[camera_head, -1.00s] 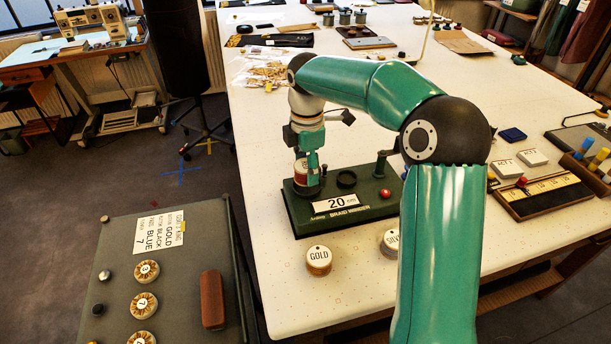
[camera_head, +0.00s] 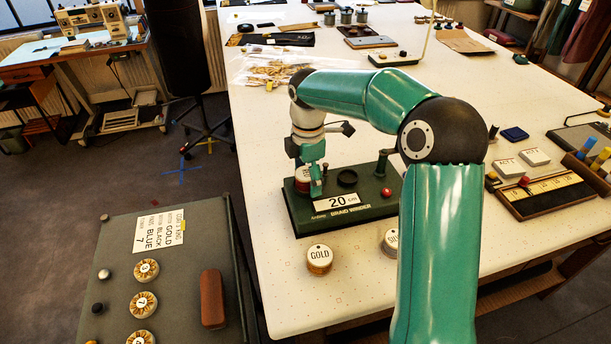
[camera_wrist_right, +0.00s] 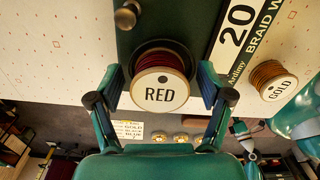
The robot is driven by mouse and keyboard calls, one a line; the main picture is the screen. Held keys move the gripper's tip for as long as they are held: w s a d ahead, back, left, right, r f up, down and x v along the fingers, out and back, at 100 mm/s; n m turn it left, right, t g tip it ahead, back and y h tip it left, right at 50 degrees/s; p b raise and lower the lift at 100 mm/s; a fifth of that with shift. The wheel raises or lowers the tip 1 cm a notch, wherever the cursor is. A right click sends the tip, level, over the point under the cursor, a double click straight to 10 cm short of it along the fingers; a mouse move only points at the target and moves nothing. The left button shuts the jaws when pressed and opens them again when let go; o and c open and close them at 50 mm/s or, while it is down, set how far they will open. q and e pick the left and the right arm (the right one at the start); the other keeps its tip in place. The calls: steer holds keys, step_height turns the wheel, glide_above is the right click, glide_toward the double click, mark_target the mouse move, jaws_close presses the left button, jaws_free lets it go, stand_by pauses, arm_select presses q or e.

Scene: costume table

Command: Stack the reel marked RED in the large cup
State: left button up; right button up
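The reel marked RED (camera_wrist_right: 160,92) has a white labelled top and dark red thread. In the right wrist view it sits in a dark round cup (camera_wrist_right: 148,47) on the green braid winder. In the head view the reel (camera_head: 302,186) shows at the left end of the winder (camera_head: 376,209), partly hidden by my gripper. My right gripper (camera_wrist_right: 160,90) is open around the reel, one finger on each side, with small gaps showing. The cup's lower part is hidden by the reel.
The GOLD reel (camera_head: 319,258) and a partly hidden silver-topped reel (camera_head: 391,241) stand in front. A grey case (camera_head: 180,275) is at lower left.

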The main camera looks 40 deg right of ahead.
mark_target(308, 173)
steer(key=shift+r, duration=0.15)
steer(key=shift+r+p, duration=0.45)
steer(key=shift+r, duration=0.15)
step_height(308, 173, up, 12)
steer(key=shift+f+p, duration=0.2)
steer(key=shift+p, duration=0.15)
